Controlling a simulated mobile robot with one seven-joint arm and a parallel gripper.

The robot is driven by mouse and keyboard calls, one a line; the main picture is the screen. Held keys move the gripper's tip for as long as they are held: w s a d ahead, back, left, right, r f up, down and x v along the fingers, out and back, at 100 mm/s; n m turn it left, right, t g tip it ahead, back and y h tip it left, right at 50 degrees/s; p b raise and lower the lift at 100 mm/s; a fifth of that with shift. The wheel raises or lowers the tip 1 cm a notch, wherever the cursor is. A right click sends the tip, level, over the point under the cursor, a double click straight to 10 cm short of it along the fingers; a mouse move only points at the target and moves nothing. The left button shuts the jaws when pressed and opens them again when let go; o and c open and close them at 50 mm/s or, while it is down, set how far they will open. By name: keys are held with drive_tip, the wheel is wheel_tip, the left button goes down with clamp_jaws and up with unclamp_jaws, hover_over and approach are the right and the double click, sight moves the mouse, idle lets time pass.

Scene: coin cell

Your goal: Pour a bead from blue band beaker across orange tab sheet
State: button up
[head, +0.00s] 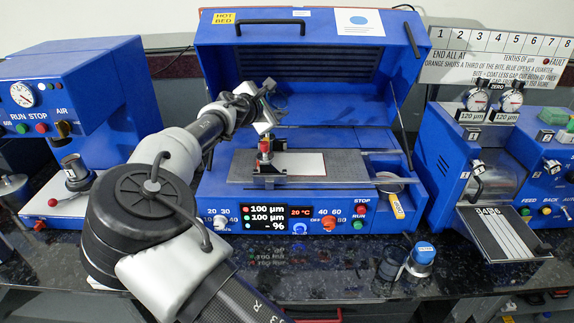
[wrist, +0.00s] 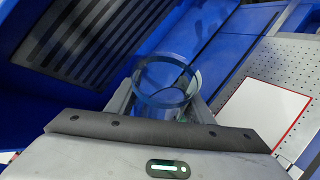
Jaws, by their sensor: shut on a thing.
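My gripper (head: 264,118) is over the coater bed in the open blue machine, above the left part of the sheet. In the wrist view its jaws are shut on a clear glass beaker (wrist: 163,98) with a round open rim. The beaker looks bluish, but I cannot clearly separate a band from the blue machine behind it. Its contents cannot be made out. A white sheet (head: 309,163) with a thin red-orange edge lies flat on the grey bed; it also shows at the right in the wrist view (wrist: 262,112). No bead is visible on its visible part.
A small block with a red knob (head: 265,147) stands at the sheet's left end, close below my gripper. The raised blue lid (head: 310,60) stands behind. A blue-topped jar (head: 422,253) and a yellow-tagged tool (head: 397,206) are at front right. A striped plate (head: 495,232) is farther right.

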drive_tip(key=shift+a+r+m+t+y+b, duration=0.1)
drive_tip(key=shift+r+m+t+y+b, duration=0.35)
drive_tip(key=shift+b, duration=0.9)
idle(1.3)
drive_tip(key=shift+f+m+t+b, duration=0.25)
drive_tip(key=shift+m+b, duration=0.6)
drive_tip(key=shift+b, duration=0.85)
idle(0.8)
drive_tip(key=shift+r+m+t+b, duration=0.3)
drive_tip(key=shift+r+m+b, duration=0.25)
drive_tip(key=shift+b, duration=0.65)
idle(1.6)
